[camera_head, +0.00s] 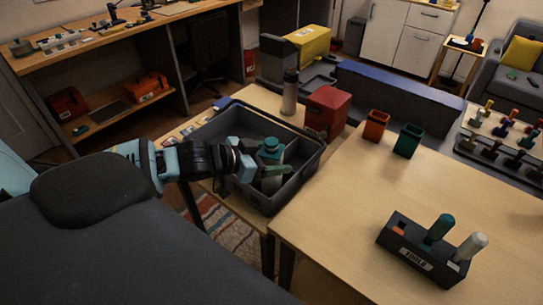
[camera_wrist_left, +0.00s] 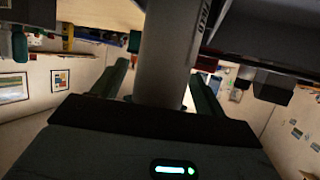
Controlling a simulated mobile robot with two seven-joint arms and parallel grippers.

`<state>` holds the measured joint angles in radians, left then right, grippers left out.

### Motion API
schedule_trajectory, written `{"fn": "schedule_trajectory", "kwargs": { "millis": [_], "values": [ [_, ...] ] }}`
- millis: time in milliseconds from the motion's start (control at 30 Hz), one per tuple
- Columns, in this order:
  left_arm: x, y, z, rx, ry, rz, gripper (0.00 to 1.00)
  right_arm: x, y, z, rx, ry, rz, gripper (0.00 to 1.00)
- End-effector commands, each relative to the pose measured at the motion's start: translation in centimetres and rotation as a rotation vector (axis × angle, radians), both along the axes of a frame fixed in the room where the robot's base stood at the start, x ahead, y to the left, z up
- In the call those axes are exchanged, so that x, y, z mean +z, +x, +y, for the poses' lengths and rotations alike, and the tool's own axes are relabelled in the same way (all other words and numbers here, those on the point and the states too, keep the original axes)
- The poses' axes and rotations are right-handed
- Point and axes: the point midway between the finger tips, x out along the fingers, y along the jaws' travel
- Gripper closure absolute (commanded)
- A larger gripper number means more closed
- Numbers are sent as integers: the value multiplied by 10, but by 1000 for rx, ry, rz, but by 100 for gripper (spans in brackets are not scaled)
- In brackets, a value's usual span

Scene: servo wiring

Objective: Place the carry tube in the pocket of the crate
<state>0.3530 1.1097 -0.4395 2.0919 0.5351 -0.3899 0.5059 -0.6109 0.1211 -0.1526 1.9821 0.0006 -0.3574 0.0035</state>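The carry tube (camera_head: 270,158), grey with a teal cap, stands roughly upright inside the dark grey crate (camera_head: 249,197). In the left wrist view the grey tube (camera_wrist_left: 163,50) runs up between the two teal fingers. My left gripper (camera_head: 270,171) reaches in over the crate's left side. Its fingers lie on either side of the tube and appear closed on it. The tube's lower end and the pocket are hidden by the crate wall and gripper. My right gripper is not in view.
A pale bottle (camera_head: 290,92) and a red box (camera_head: 326,112) stand behind the crate. Orange (camera_head: 376,126) and green (camera_head: 408,141) cups stand on the right table. A dark tool holder (camera_head: 420,252) sits nearer. The table's middle is clear.

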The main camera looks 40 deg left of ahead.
Motion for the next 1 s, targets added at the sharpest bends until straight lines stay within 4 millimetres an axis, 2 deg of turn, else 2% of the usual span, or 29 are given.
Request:
{"fn": "schedule_trajectory", "kwargs": {
  "millis": [367, 1000],
  "values": [
    [5, -6, 3, 1, 1, 2, 28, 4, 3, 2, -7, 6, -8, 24],
    [32, -55, 28, 1, 1, -3, 28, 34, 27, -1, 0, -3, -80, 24]
  ]
}}
